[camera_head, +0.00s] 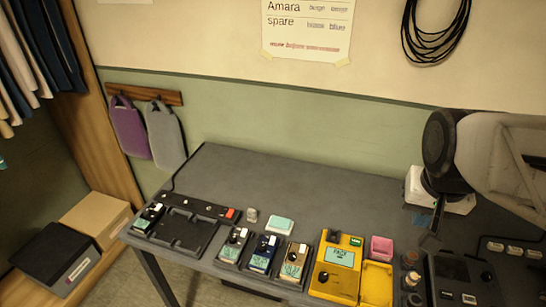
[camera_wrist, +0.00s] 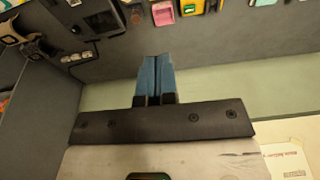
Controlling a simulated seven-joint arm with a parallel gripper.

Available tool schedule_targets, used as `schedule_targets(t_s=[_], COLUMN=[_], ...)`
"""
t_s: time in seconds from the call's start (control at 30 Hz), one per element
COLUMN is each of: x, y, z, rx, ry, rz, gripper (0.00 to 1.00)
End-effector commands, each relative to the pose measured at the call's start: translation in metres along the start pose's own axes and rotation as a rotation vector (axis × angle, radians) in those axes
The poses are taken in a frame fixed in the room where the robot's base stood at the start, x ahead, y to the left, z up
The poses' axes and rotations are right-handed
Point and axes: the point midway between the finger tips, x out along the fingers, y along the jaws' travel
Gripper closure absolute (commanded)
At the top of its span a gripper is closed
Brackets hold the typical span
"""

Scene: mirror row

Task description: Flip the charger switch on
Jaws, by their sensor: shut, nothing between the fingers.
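My gripper (camera_head: 431,238) hangs over the right part of the dark bench, with its fingers pointing down. In the wrist view its two blue fingers (camera_wrist: 157,80) are together and empty. Below and right of it in the head view is a black device with a small screen and a knob (camera_head: 460,278); it also shows at the upper left of the wrist view (camera_wrist: 101,22). A dark strip with several pale squares (camera_head: 511,249) lies right of it. I cannot tell which one is the charger, and no switch is clearly readable. My gripper touches neither.
Small knobs (camera_head: 411,279) stand beside the black device. A white box (camera_head: 418,188) is partly behind my arm. The bench's back middle is clear.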

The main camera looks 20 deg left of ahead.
Motion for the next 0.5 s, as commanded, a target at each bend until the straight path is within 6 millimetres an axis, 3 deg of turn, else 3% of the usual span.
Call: schedule_targets(t_s=[0.5], x=[0.027], y=[-0.097], z=[-0.070], rx=[-0.006], ry=[-0.028], rz=[-0.006], gripper=[1.00])
